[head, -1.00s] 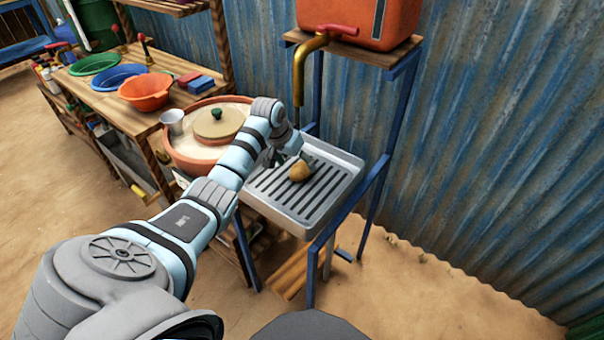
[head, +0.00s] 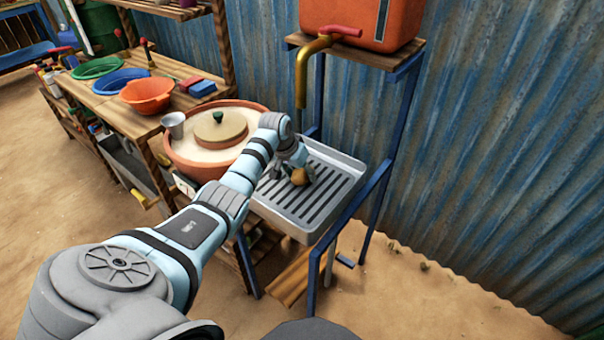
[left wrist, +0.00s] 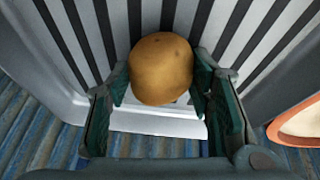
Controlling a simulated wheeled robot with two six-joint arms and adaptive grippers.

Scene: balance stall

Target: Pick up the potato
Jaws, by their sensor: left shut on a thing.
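The potato (head: 299,177) is small and brown, at the slatted grey drain tray (head: 300,229) under the brass tap. In the left wrist view the potato (left wrist: 161,69) is round and yellow-brown with dark specks, and it sits between the two green-padded fingers. My left gripper (head: 297,173) is shut on the potato; in the left wrist view the gripper (left wrist: 163,88) has a finger on each side of it. Whether the potato touches the slats or is just clear of them I cannot tell. My right gripper is not in view.
An orange water tank (head: 357,22) with a brass tap (head: 302,75) stands behind the tray on a blue frame. A round clay cooler with a lid (head: 220,128), a metal cup (head: 174,125) and an orange bowl (head: 147,94) stand left. A corrugated wall (head: 500,150) closes the right.

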